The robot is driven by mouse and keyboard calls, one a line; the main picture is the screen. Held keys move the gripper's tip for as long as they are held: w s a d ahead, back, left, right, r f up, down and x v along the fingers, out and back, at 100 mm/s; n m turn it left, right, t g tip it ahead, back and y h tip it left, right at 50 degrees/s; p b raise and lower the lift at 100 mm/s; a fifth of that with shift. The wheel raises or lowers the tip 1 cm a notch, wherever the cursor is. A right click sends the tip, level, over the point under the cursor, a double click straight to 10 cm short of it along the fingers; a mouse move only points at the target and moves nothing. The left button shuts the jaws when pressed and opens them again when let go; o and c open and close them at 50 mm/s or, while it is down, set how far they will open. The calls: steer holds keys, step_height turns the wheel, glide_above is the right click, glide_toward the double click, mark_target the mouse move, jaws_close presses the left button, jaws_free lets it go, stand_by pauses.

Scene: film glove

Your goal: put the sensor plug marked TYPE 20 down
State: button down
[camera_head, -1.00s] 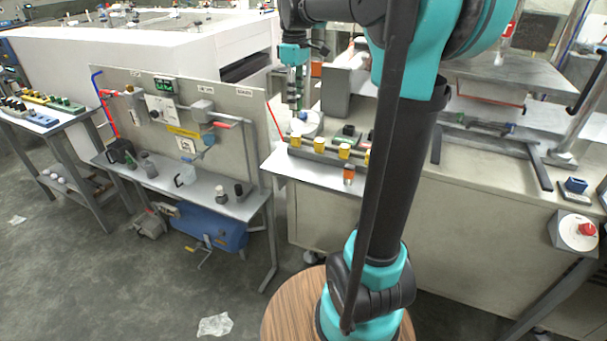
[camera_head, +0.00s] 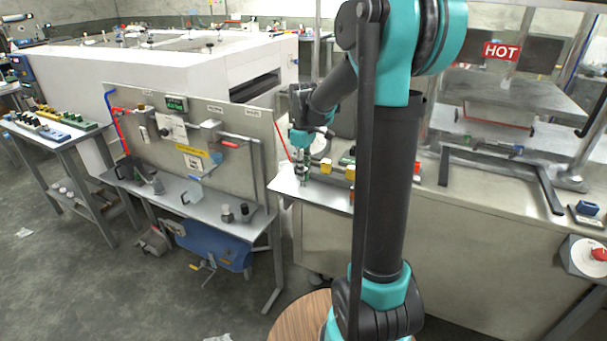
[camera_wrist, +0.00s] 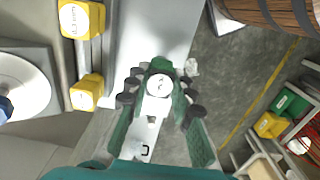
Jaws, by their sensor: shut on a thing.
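My gripper (camera_head: 302,176) is low over the left end of a light grey ledge (camera_head: 338,199), in front of a plug rail. In the wrist view my gripper (camera_wrist: 158,100) has its green, dark-padded fingers closed around a plug with a round white top (camera_wrist: 159,85). The plug's mark is too small to read for certain, and its lower part is hidden. The ledge (camera_wrist: 150,25) lies below and beyond it in the wrist view. I cannot tell whether the plug touches the ledge.
Yellow plugs (camera_head: 325,165) stand along the rail behind my gripper; two labelled ones (camera_wrist: 87,92) show at left in the wrist view. A white round dish (camera_wrist: 22,85) is beyond them.

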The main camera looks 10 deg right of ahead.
steer(key=shift+f, duration=0.7)
steer(key=shift+f, duration=0.15)
steer(key=c, duration=1.3)
jaws_free()
step_height(320, 180, up, 12)
steer(key=s+d+f+m+t, duration=0.1)
steer(key=s+f+m, duration=0.2)
steer(key=s+f, duration=0.3)
steer(key=s+d+f+m+t, duration=0.1)
steer(key=s+f+m, duration=0.3)
steer(key=s+f, duration=0.2)
steer(key=s+d+f+m+t, duration=0.2)
steer(key=s+f+m, duration=0.1)
steer(key=s+f, duration=0.4)
steer(key=shift+s+m, duration=0.4)
steer(key=shift+s, duration=1.15)
